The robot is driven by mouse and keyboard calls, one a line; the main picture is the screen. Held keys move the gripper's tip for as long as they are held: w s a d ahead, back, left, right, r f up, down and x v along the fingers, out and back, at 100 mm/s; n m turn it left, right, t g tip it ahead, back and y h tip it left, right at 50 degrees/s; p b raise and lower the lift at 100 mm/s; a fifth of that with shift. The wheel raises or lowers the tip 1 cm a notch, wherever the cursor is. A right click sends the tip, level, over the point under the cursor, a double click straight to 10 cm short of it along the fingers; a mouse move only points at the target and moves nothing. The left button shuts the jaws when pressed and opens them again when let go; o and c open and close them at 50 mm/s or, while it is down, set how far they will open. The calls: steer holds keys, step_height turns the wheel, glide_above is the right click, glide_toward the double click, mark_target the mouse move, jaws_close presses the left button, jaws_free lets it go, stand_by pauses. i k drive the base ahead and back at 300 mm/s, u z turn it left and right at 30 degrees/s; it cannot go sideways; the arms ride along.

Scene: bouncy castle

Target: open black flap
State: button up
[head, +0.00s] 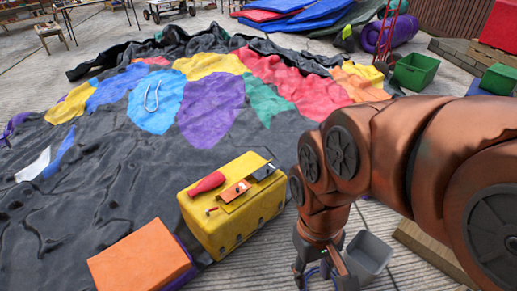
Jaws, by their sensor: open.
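A yellow box (225,225) stands at the lower middle of the head view. On its top, a small dark piece (263,172) lies near the back right corner; it could be the black flap, but I cannot be sure. An orange plate (234,191) and a red, bottle-like object (207,184) lie beside it. My gripper (322,280) points down to the right of the yellow box, apart from it, at the bottom edge. Its fingers are spread, with a bit of blue visible near them. The fingertips are partly cut off by the frame.
A grey bin (368,254) stands close to the right of my gripper. An orange block (140,258) sits left of the yellow box. A wrinkled black sheet with coloured patches (210,112) covers the floor behind. A green crate (415,71) stands at the back right.

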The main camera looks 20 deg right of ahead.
mark_target(263, 171)
steer(key=i, duration=0.8)
steer(key=z, duration=1.1)
steer(key=i, duration=0.55)
steer(key=u, duration=2)
